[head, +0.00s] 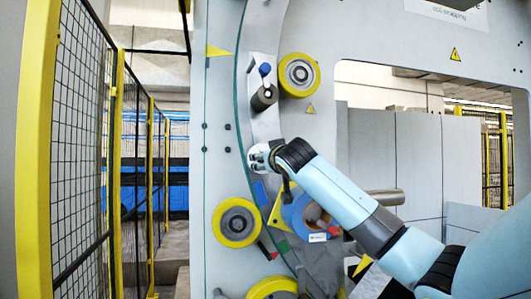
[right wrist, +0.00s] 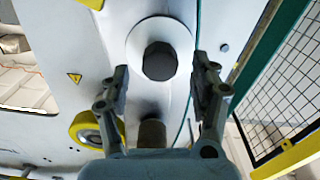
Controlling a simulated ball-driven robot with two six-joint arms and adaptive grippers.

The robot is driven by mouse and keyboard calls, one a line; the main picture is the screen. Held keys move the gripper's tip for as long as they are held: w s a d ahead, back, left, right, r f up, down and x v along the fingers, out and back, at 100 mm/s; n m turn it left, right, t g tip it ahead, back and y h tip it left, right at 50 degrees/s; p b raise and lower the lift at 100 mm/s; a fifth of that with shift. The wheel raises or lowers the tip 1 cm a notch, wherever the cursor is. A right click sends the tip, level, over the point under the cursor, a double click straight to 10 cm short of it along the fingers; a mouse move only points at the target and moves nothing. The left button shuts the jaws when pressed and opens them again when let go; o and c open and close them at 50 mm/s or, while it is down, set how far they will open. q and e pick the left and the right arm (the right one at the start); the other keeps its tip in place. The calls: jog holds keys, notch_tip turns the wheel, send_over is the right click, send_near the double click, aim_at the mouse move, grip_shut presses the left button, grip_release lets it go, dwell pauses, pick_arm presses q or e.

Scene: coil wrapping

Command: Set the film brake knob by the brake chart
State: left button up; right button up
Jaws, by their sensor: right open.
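A black round knob (right wrist: 160,61) on a pale round base (right wrist: 137,45) shows in the right wrist view; I take it to be the film brake knob. My right gripper (right wrist: 160,80) is open, with one finger on either side of the knob in the picture and visible gaps to both. I cannot tell how near the fingertips are in depth. In the head view the right gripper (head: 260,157) is in front of the curved grey ring and hides the knob. The knob's setting marks cannot be made out. I cannot identify a brake chart. My left gripper is not in view.
A dark cylinder (head: 264,97) and a yellow roller (head: 299,75) sit above the gripper; another yellow roller (head: 237,222) is lower left. A yellow-framed mesh fence (head: 80,130) stands at left.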

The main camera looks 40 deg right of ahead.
jog(key=x, duration=0.3)
jog(key=shift+p, duration=0.4)
jog(key=shift+c, duration=0.5)
jog(key=c, duration=1.1)
jog(key=shift+n, duration=0.4)
jog(key=n, duration=0.3)
jog(key=shift+n, duration=2.5)
